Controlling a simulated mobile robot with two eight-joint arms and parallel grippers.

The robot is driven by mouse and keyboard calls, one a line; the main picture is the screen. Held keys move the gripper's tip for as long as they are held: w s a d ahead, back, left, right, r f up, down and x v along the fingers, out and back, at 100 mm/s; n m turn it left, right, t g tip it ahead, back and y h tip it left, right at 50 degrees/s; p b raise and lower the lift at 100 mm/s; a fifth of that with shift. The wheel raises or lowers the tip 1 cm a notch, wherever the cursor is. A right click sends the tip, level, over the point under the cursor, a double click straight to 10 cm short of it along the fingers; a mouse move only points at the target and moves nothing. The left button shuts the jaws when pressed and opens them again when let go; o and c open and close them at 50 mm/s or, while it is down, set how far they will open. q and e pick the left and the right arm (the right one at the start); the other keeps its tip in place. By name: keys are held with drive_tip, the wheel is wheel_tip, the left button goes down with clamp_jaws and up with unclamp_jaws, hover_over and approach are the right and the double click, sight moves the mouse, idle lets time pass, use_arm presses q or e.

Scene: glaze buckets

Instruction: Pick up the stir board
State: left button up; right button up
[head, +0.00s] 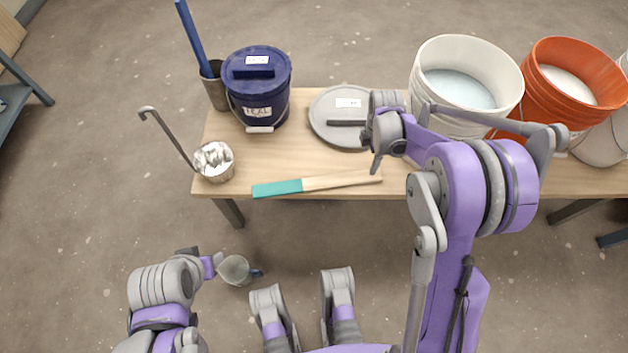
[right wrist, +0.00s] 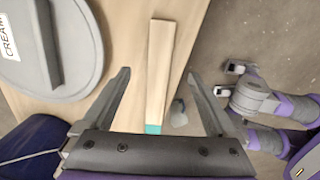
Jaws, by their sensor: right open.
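The stir board (head: 335,181) is a flat pale wooden stick with a teal end. It lies along the front edge of the table, teal end to the left. In the right wrist view its bare wood (right wrist: 155,70) lies below and between my spread fingers, with some teal near the palm. My right gripper (head: 378,148) is open and empty, above the table near the board's bare end; it also shows in the right wrist view (right wrist: 158,80). My left gripper (head: 208,263) is low, in front of the table, away from the board; its fingers are unclear.
A grey lid (head: 328,108) lies behind the board. A teal-labelled blue bucket (head: 258,95), a cup with a ladle (head: 214,162) and a grey container (head: 215,92) stand left. White (head: 440,60) and orange (head: 553,62) buckets stand right. A grey cup (head: 235,270) shows beside my left gripper.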

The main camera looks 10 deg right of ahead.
drive_tip(key=b, duration=0.1)
hover_over(364, 176)
wheel_tip(364, 176, down, 5)
drive_tip(key=shift+r, duration=0.1)
drive_tip(key=shift+f+b, duration=1.1)
drive_tip(key=shift+f, duration=1.7)
clamp_jaws()
